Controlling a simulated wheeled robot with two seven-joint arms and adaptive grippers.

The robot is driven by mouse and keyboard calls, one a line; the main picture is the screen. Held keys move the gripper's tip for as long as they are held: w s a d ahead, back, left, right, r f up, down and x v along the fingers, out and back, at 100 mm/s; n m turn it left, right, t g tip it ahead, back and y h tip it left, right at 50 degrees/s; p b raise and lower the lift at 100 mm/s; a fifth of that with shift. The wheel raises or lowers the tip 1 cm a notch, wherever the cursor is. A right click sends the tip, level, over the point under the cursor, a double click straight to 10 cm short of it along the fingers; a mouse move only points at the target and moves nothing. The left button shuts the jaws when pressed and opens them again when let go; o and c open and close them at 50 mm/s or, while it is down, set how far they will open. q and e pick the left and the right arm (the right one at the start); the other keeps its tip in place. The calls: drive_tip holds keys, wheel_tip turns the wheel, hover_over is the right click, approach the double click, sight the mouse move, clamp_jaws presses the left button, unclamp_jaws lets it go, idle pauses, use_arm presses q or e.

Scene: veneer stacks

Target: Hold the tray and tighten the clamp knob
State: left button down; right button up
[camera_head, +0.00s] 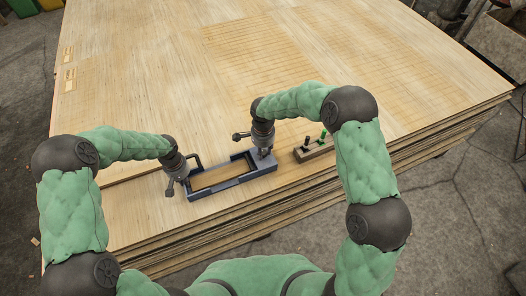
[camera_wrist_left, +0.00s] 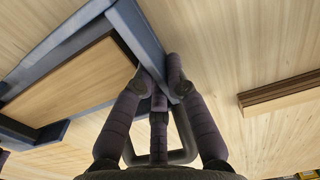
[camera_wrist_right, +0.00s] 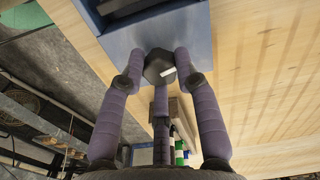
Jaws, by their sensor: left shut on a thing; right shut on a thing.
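The blue-grey tray (camera_head: 236,183), with a wooden panel inside, lies on the veneer stack near its front edge. My left gripper (camera_head: 184,181) is shut on the tray's left end; the left wrist view shows its fingers (camera_wrist_left: 162,77) on either side of the end bar or handle. My right gripper (camera_head: 265,151) is at the tray's right end. In the right wrist view its fingers (camera_wrist_right: 160,66) are shut on the dark, faceted clamp knob (camera_wrist_right: 159,68), which has a white mark. The knob's underside is hidden.
A wooden block (camera_head: 316,151) holding dark and green pegs or tools stands just right of the tray. The veneer stack's front edge (camera_head: 215,226) is close below the tray. The sheet (camera_head: 200,85) behind the tray is clear.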

drive_tip(key=shift+m, duration=1)
drive_tip(key=m, duration=0.3)
drive_tip(key=shift+m, duration=0.4)
drive_tip(key=shift+m, duration=1.6)
drive_tip(key=shift+m, duration=1.7)
